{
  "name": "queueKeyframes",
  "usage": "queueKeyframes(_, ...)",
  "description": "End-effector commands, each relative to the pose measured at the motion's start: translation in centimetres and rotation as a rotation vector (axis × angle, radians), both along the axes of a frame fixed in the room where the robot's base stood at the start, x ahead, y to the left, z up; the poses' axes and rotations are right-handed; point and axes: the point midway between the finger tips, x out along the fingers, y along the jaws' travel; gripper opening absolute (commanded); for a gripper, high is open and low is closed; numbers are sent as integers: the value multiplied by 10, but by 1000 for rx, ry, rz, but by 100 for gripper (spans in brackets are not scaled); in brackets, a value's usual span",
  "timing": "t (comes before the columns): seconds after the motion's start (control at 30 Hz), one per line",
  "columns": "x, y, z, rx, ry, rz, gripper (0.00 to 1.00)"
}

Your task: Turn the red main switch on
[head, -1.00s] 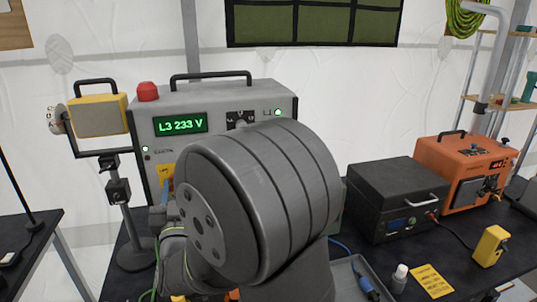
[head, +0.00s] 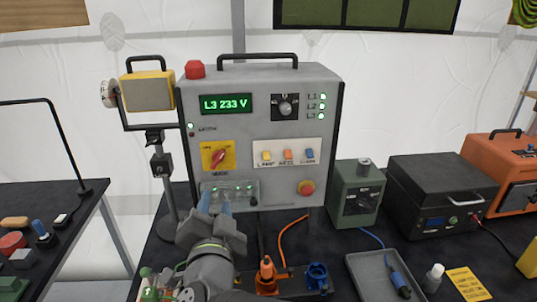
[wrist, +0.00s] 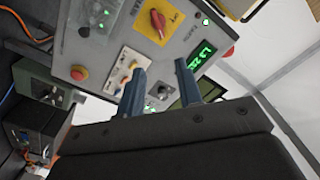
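The red main switch (head: 217,156) is a red rotary handle on a yellow plate (head: 208,163), at the left of the grey panel box (head: 255,185). The handle sits at a slant in the head view. It also shows near the top of the wrist view (wrist: 157,22). My gripper (head: 214,202) is low in front of the panel, below the switch and overlapping the clear-covered strip of green lights in the picture. In the wrist view my gripper (wrist: 161,68) has its two fingers apart with nothing between them. The switch is clear of the fingers.
The panel also carries a green display (head: 227,103) reading "L3 233 V", a selector knob (head: 285,107), several coloured breakers (head: 288,154) and a red stop button (head: 306,187). A green box (head: 355,195) and a black case (head: 440,190) stand to the right.

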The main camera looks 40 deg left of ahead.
Motion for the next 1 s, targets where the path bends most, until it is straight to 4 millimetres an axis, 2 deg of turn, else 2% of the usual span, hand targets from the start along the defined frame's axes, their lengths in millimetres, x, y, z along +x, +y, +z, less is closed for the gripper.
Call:
queueKeyframes(0.17,0,0,-2,4,22,6,33)
queueKeyframes(0.37,17,15,-2,3,20,2,33)
queueKeyframes(1.0,100,98,-2,2,19,3,33)
